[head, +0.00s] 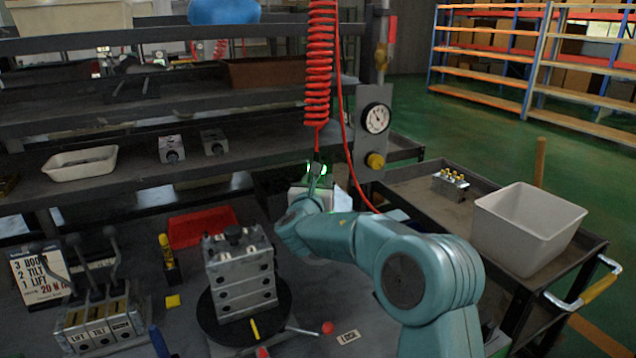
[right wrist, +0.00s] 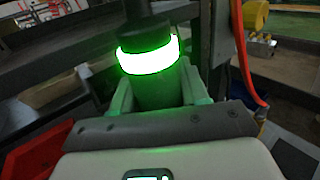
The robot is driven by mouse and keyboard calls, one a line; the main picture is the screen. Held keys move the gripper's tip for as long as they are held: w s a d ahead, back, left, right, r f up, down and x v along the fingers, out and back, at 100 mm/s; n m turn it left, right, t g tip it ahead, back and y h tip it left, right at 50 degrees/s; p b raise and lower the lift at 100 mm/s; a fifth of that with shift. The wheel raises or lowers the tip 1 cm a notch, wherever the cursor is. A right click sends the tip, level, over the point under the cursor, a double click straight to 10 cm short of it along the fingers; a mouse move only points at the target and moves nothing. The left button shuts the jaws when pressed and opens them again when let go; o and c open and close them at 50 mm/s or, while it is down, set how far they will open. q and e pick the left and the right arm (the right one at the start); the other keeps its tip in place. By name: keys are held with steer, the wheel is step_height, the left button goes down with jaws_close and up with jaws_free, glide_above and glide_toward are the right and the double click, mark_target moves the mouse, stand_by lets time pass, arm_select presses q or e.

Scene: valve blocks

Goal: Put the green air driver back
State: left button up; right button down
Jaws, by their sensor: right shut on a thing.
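The green air driver (head: 318,169) hangs upright at the lower end of a red coiled hose (head: 319,65), its green ring glowing. In the right wrist view the driver (right wrist: 150,57) shows as a dark cylinder with a bright green ring. My right gripper (right wrist: 155,92) is shut on the driver's body, with a teal finger on each side just below the ring. In the head view my right gripper (head: 317,190) is partly hidden behind my own arm. The driver's lower end is hidden by the gripper. My left gripper is not in view.
A grey valve block stack (head: 243,275) stands on a black round plate left of my arm. A gauge panel (head: 377,147) hangs just right of the hose. A red tray (head: 201,228) and lever valves (head: 104,322) lie left. A cart with a grey bin (head: 528,230) stands right.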

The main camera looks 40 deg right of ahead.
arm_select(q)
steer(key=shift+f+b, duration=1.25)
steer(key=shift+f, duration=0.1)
arm_select(e)
steer(key=shift+f, duration=1.25)
